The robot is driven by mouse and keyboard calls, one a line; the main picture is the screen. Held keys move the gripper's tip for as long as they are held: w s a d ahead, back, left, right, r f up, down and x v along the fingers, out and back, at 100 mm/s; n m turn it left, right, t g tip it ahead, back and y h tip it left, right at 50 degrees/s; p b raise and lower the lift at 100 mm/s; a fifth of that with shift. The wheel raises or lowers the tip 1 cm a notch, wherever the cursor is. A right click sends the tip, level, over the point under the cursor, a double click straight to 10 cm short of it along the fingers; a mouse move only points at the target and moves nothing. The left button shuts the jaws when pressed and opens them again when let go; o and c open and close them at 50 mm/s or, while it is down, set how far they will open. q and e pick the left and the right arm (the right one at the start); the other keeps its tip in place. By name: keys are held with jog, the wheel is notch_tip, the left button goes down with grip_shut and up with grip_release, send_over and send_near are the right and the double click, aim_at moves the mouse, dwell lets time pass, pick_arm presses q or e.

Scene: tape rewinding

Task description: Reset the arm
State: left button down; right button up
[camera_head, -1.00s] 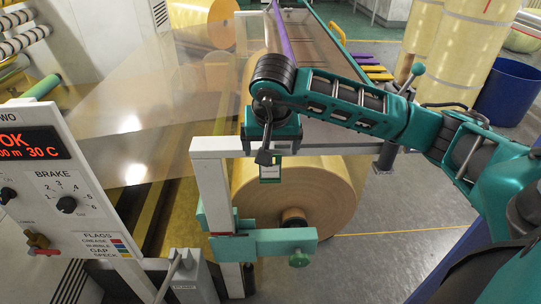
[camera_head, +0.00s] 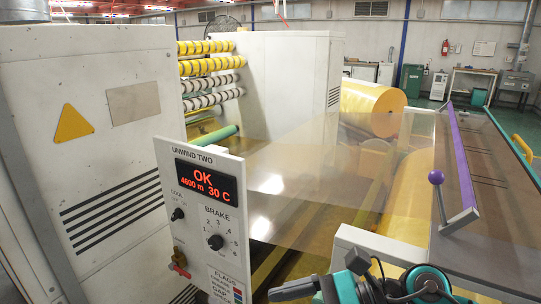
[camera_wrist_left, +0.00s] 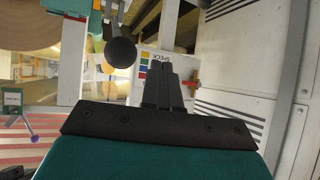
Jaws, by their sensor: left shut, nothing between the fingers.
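My left gripper (camera_wrist_left: 166,88) is shut and empty in the left wrist view, its dark fingers together. Its fingers point toward the lower edge of the white control panel (camera_wrist_left: 149,66), which appears turned and carries colored flag labels. In the head view, dark gripper parts (camera_head: 294,288) and teal arm parts (camera_head: 346,288) show at the bottom edge, right of the panel (camera_head: 205,218). The rest of that arm is cut off. My right gripper is not in view.
A dark ball (camera_wrist_left: 121,52) stands close beside the fingers in the wrist view. The panel screen (camera_head: 205,181) reads OK. Clear film and a yellow roll (camera_head: 373,105) are beyond.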

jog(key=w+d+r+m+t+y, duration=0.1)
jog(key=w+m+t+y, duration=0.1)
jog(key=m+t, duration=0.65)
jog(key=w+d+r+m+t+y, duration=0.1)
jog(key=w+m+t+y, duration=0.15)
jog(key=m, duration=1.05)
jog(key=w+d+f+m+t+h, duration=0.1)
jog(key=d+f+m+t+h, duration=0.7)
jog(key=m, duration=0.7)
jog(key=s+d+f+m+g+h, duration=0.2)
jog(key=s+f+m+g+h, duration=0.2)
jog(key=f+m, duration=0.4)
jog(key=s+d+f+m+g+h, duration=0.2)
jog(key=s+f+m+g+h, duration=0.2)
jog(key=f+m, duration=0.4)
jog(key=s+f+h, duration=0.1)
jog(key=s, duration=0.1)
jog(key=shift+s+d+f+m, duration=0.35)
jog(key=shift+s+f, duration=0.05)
